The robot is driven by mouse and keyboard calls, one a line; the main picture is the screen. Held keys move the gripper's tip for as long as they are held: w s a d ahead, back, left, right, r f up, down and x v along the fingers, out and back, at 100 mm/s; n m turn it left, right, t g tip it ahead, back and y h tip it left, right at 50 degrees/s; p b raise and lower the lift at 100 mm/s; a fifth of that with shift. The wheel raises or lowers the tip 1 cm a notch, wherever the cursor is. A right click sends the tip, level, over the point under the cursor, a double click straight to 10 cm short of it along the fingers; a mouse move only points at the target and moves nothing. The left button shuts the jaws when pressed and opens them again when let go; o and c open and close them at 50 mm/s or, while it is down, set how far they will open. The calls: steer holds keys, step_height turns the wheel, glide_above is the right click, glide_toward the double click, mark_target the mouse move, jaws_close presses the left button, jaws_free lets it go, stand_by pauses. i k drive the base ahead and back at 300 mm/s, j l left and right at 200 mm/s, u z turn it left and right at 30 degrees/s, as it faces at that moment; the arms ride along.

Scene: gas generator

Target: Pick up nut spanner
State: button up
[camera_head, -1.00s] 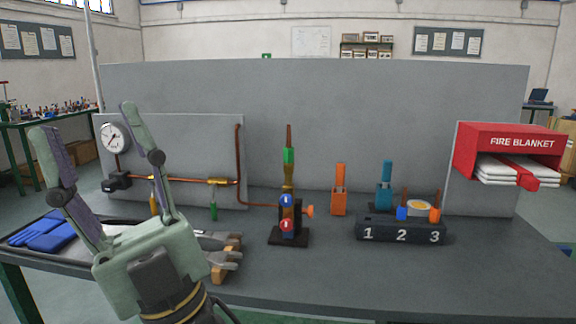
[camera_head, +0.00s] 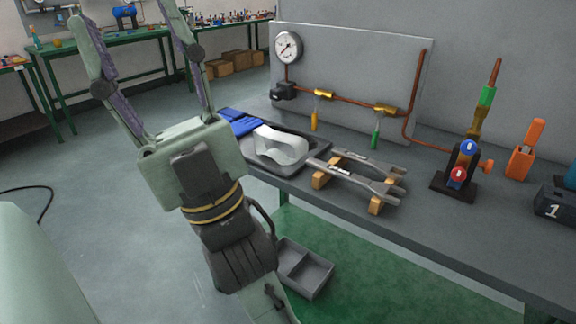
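Two grey metal spanners lie side by side across wooden blocks on the workbench, right of the tray: a farther spanner (camera_head: 362,161) and a nearer spanner (camera_head: 347,179). Their open jaws point right. I cannot tell which one is the nut spanner. My gripper (camera_head: 128,12) is open and empty, with its fingers pointing up and spread wide. It is left of the spanners and apart from them, clear of the bench top.
A grey tray (camera_head: 262,166) holds blue gloves (camera_head: 238,122) and white goggles (camera_head: 282,146). A gauge (camera_head: 288,46) and copper pipe are on the panel behind. A torch stand (camera_head: 460,168) is to the right. A grey box (camera_head: 305,270) is below the bench.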

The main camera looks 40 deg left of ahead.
mark_target(380, 190)
steer(key=u, duration=0.7)
steer(key=l+u, duration=0.2)
steer(key=l, duration=0.2)
steer(key=k+l+u, duration=0.2)
steer(key=l, duration=0.15)
steer(key=l+u, duration=0.2)
steer(key=l, duration=0.2)
steer(key=i, duration=0.45)
